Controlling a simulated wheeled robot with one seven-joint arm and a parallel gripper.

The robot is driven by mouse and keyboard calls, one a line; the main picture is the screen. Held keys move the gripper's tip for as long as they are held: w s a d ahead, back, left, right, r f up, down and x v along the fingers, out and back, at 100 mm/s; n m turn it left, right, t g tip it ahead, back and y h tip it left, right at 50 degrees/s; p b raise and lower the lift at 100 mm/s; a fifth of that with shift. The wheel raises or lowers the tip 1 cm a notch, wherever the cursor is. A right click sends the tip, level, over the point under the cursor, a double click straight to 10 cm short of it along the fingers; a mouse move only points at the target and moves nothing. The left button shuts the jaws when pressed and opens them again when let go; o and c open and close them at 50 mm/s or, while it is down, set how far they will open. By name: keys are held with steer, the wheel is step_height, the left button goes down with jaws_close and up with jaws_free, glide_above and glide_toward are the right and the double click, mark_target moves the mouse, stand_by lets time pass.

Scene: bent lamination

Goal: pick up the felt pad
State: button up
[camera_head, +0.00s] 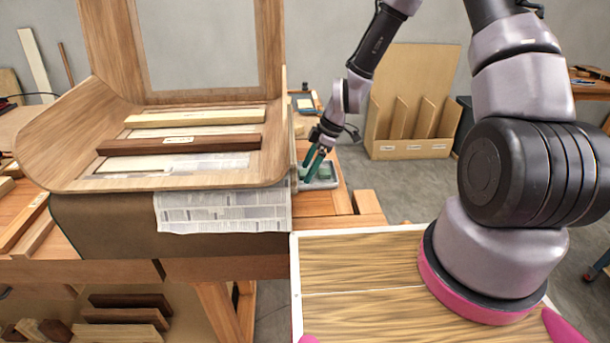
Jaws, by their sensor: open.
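My gripper (308,172) points down with its teal fingers apart, over the left side of a small grey tray (333,184) on the workbench. Nothing shows held between the fingers. A small grey-green piece (325,171) lies in the tray just right of the fingers. It may be the felt pad, but it is too small and partly covered to be sure. I cannot tell whether the fingers touch the tray or anything in it.
A bent wooden chair-like frame (60,150) stands close left of my gripper, with newspaper (222,211) and a brown cloth (100,222) under it. Wood strips lie across its seat. A plywood rack (410,130) stands behind. Floor is open to the right of the bench.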

steer(key=shift+c, duration=0.4)
jaws_close()
steer(key=shift+r, duration=0.1)
step_height(320, 180, up, 28)
stand_by(0.7)
steer(key=c, duration=0.7)
jaws_free()
steer(key=shift+f, duration=0.2)
steer(key=c, duration=0.3)
